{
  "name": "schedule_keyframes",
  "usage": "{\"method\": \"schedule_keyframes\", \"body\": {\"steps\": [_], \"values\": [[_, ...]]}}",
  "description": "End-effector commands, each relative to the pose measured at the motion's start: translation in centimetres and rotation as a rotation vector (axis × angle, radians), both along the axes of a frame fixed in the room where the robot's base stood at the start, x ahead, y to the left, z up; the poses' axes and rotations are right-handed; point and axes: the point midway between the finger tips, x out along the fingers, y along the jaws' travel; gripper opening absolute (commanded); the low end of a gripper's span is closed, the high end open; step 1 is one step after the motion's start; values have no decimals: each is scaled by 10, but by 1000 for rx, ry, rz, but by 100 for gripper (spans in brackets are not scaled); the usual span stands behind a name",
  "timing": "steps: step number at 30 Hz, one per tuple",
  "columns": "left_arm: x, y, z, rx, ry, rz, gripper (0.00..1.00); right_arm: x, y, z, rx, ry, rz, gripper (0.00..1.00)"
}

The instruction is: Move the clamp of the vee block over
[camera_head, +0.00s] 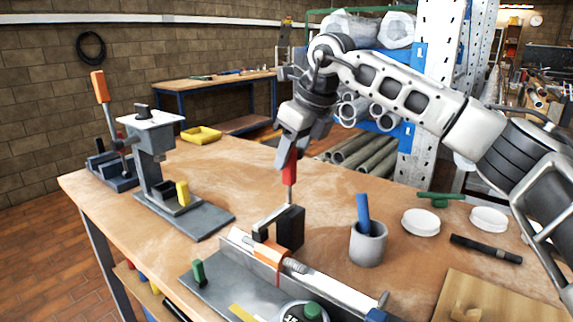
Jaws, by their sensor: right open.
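A dark block (292,230), which looks like the vee block, stands on the wooden table behind a long metal rail. A grey bar-shaped piece (268,224), likely its clamp, reaches from it to the left. A thin rod with a red handle (290,174) rises above the block. My right gripper (284,158) comes down from above, tilted, with its fingers at the upper part of the red handle. It is open; whether a finger touches the handle I cannot tell. My left gripper is not in view.
A long rail with an orange slider (270,258) lies in front of the block. A grey cup with a blue handle (368,244) stands to the right. White round lids (421,222) and a black cylinder (486,249) lie farther right. A press stand (150,140) is at left.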

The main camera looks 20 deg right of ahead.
Motion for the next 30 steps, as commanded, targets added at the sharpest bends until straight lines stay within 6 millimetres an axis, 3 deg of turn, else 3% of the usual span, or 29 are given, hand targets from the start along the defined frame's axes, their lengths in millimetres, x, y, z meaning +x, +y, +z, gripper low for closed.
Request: {"method": "schedule_keyframes", "body": {"steps": [6,18,23,30], "values": [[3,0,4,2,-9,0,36,9,6,-26,0,1,1,44],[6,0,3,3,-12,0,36,11,7,-32,0,-1,1,44],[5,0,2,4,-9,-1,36,11,7,-32,0,-1,1,0],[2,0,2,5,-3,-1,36,11,6,-31,7,4,0,0]]}}
